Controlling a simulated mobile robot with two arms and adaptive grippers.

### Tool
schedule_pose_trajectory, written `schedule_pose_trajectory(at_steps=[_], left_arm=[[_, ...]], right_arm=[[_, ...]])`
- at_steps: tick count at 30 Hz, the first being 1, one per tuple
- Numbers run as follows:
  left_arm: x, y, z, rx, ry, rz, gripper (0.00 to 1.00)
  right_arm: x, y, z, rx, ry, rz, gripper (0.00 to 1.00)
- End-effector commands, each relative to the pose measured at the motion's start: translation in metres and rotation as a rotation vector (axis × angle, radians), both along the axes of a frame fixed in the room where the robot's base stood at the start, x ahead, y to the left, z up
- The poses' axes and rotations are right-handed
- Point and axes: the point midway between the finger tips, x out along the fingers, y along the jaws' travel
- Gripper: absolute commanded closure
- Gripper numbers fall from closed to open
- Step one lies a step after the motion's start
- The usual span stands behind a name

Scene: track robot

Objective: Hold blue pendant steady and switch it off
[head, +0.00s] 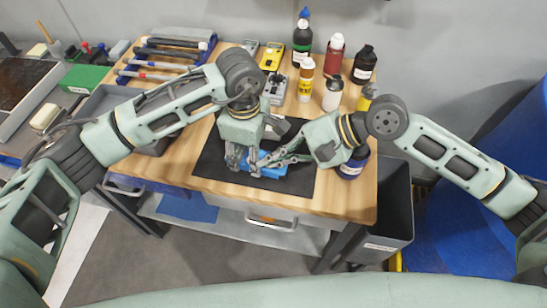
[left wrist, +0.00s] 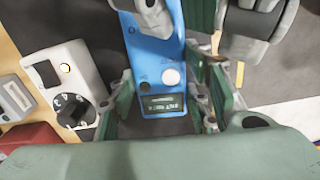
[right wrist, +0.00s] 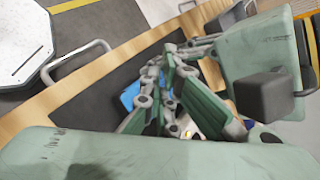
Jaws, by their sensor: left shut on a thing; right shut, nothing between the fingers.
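The blue pendant (head: 268,171) lies on the black mat (head: 303,185) near the table's front edge. In the left wrist view the pendant (left wrist: 150,75) shows a small dark display, a round white button and a small dark knob. My left gripper (head: 242,160) has its fingers on either side of the pendant's display end, shut on it. My right gripper (head: 270,163) is shut and empty, low over the pendant. Its fingertips show close together in the right wrist view (right wrist: 160,78) and hide part of the pendant. I cannot tell whether they touch it.
A grey box with a black knob (left wrist: 65,85) lies beside the pendant. Bottles (head: 333,93) and a yellow meter (head: 272,55) stand at the back. A grey tray (head: 105,103) and tools (head: 160,65) are at the left. The mat's front right part is clear.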

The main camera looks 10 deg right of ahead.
Motion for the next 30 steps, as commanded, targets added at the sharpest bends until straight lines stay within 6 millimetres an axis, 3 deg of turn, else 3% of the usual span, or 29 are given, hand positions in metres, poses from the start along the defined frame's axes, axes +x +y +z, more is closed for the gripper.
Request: schedule_pose_trajectory(at_steps=[30], left_arm=[[0.0004,-0.0002,0.0007,0.0,-0.001,0.0,0.97]], right_arm=[[-0.0001,0.0012,-0.0081,0.001,0.0,0.001,1.0]])
